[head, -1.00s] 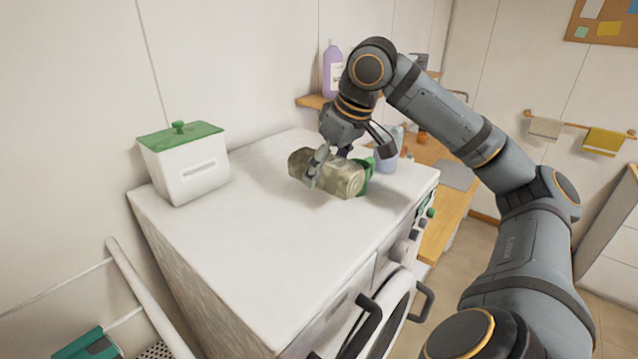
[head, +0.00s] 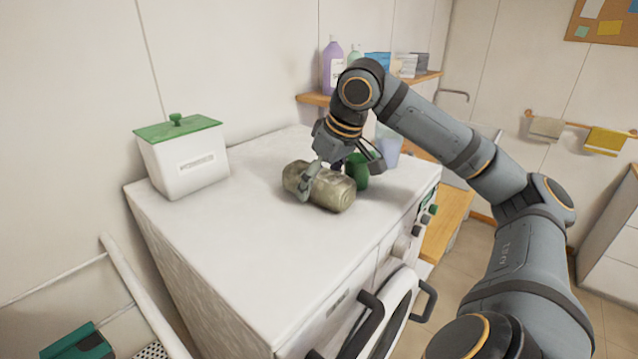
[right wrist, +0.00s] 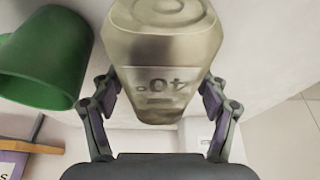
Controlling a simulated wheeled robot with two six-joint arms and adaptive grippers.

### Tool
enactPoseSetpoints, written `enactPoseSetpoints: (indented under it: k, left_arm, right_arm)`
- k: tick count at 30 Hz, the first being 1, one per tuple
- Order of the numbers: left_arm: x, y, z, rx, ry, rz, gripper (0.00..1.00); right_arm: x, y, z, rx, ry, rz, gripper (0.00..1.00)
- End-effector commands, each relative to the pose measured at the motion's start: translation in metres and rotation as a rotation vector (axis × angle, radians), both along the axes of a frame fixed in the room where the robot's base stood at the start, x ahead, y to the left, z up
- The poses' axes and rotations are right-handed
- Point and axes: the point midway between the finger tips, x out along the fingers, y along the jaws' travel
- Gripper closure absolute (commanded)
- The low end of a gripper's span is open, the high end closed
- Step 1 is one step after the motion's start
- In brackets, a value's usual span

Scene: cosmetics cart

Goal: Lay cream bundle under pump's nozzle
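A dull beige-green cylinder (head: 334,192), perhaps the cream bundle, lies on its side on or just above the white machine top (head: 240,235). Its round end has rings, and "40°" shows upside down on its side in the right wrist view (right wrist: 160,85). I cannot make out a pump with a nozzle. My left gripper is not in view.
A green cup-like thing (head: 357,172) stands right beside the cylinder, and a pale blue container (head: 388,150) stands behind it. A white box with a green lid (head: 185,160) stands at the back left. A purple bottle (head: 333,68) is on the shelf. The front left top is clear.

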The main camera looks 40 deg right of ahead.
Motion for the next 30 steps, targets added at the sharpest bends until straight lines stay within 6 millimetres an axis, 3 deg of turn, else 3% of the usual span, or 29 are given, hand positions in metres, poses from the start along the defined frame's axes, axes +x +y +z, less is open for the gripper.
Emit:
enactPoseSetpoints:
  k: [10,21,25,30]
  left_arm:
    - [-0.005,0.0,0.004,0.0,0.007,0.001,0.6]
    - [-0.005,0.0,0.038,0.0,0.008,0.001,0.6]
    - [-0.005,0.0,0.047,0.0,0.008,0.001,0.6]
    - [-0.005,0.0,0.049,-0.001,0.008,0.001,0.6]
  right_arm:
    - [-0.001,0.0,0.007,0.0,-0.001,0.0,0.23]
    - [-0.033,-0.004,0.088,-0.002,-0.003,-0.002,0.23]
    - [-0.041,-0.004,0.106,-0.001,-0.002,-0.002,0.23]
    - [-0.046,-0.004,0.114,0.0,0.0,0.0,0.23]
